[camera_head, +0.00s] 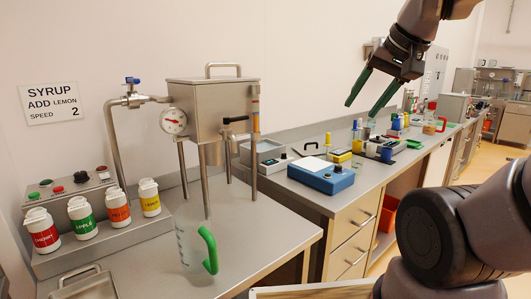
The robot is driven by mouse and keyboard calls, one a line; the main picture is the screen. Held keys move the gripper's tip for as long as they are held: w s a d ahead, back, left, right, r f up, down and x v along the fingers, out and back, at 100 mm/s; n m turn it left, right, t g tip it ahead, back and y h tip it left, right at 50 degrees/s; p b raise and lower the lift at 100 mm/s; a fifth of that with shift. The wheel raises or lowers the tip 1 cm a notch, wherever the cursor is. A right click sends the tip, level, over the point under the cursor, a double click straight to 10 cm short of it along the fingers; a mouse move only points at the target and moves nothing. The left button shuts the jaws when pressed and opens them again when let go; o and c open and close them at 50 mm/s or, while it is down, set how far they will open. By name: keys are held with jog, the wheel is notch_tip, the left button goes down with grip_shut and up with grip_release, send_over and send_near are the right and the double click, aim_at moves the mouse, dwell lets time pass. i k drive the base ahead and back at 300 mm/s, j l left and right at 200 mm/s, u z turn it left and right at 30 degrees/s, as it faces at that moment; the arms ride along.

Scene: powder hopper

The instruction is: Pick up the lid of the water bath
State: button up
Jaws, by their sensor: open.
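A grey box-shaped bath (262,152) with a small front panel stands on the far counter, behind the steel hopper's legs. A flat grey lid with a dark handle (311,145) shows just right of it, partly hidden behind the blue instrument; I cannot tell whether it rests on the counter or on something. My gripper (360,109) is open and empty, with green fingers pointing down and left. It hangs in the air above the far counter, right of the lid in the picture and apart from it.
A steel hopper (212,105) with a top handle stands on legs at the near counter, over a clear jug with a green handle (209,252). A blue instrument (321,177), yellow-topped items and several bottles crowd the far counter. Labelled jars (84,218) stand at left.

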aim_at(313, 148)
jog(key=i+l+u, duration=0.1)
jog(key=u, duration=0.3)
jog(key=l+u, duration=0.2)
jog(key=u, duration=0.2)
jog(key=l+u, duration=0.2)
jog(key=u, duration=0.15)
jog(key=l+u, duration=0.2)
jog(key=u, duration=0.2)
jog(key=l, duration=1.2)
jog(key=k+l, duration=0.1)
jog(key=l, duration=1.15)
jog(key=k+l, duration=0.1)
jog(key=l, duration=2.3)
